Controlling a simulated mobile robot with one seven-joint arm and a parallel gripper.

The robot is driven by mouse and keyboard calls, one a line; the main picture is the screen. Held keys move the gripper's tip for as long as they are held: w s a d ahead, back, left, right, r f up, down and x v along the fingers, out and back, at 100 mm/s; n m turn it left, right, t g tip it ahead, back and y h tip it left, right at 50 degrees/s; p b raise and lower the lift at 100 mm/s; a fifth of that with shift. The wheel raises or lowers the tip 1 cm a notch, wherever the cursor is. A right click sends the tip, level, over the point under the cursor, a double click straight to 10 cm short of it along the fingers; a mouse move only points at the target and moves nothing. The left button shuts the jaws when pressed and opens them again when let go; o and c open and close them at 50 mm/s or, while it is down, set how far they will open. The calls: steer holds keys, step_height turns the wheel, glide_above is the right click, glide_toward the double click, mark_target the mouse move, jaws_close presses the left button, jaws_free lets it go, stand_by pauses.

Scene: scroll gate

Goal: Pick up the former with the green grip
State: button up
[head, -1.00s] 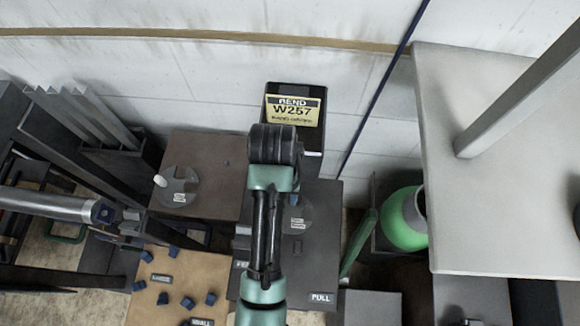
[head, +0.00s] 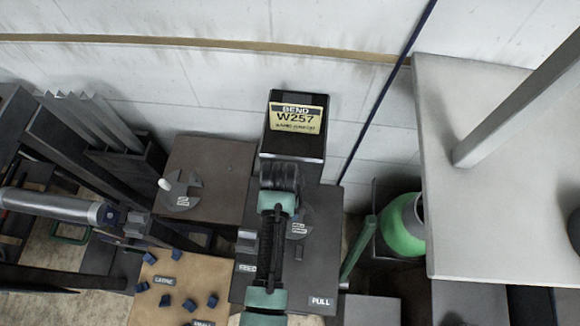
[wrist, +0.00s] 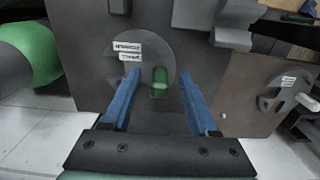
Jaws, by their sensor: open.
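The former with the green grip is a grey disc (wrist: 150,50) with white labels, lying on a dark panel in the wrist view. Its green grip (wrist: 160,82) stands between the fingers of my gripper (wrist: 160,90), a little beyond the tips as seen. My gripper is open, with its two blue fingers on either side of the grip; contact cannot be told. In the head view the disc (head: 305,222) shows partly beside my arm. The arm hides its grip and my gripper there.
A second notched disc with a pale peg (head: 180,190) lies on the brown plate to the left. The black BEND W257 box (head: 296,125) stands behind. A green cylinder (head: 403,226) and a large grey table (head: 500,200) stand to the right. Blue pieces lie on a tan board (head: 170,282).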

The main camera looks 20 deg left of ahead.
jaws_close()
steer(key=shift+w+r, duration=0.1)
stand_by(1.2)
